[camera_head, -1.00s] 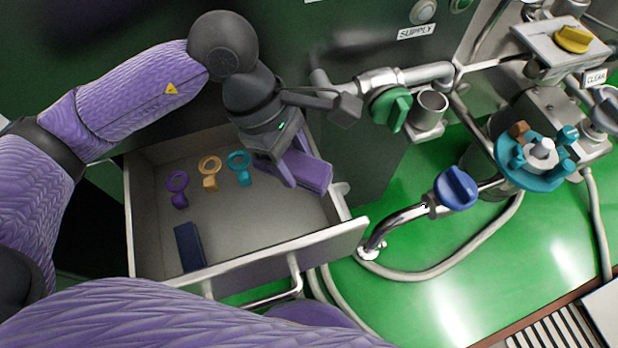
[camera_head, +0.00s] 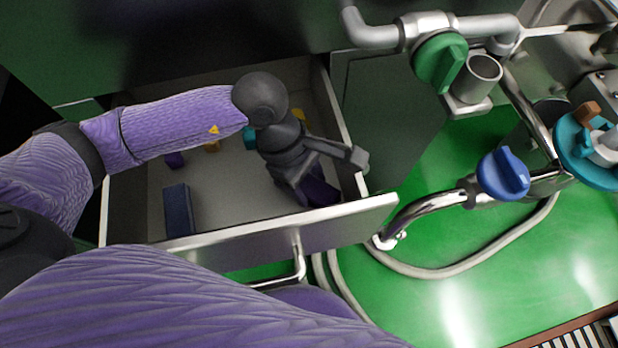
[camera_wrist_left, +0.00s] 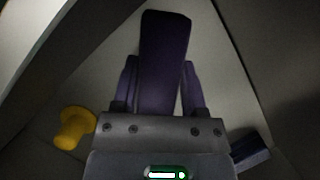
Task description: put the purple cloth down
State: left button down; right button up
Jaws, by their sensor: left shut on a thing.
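The purple cloth (camera_head: 321,188) is a folded, dark strip low inside the open drawer (camera_head: 270,238), near its right front corner. It also shows in the left wrist view (camera_wrist_left: 165,45), reaching out beyond the fingers. My left gripper (camera_head: 306,192) points down into the drawer and is shut on the cloth, with one finger on each side of it in the left wrist view (camera_wrist_left: 160,80). My wrist hides part of the cloth in the head view. I cannot tell whether the cloth touches the drawer floor. My right gripper is not in view.
A dark blue block (camera_head: 178,209) lies at the drawer's left front. Purple (camera_head: 175,160), orange (camera_head: 212,147), teal (camera_head: 250,138) and yellow (camera_head: 299,115) items lie farther back, partly hidden. Pipes with a green valve (camera_head: 440,62) and a blue valve (camera_head: 503,174) stand to the right.

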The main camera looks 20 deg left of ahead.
pick_arm(q)
jog(key=shift+f, duration=0.15)
jog(key=shift+c, duration=2)
grip_release()
jog(key=shift+o, duration=1.3)
jog(key=shift+r, duration=0.4)
jog(key=p+v, duration=0.6)
jog(key=v, duration=0.5)
jog(key=shift+a+r, duration=0.2)
jog(key=shift+w, duration=0.15)
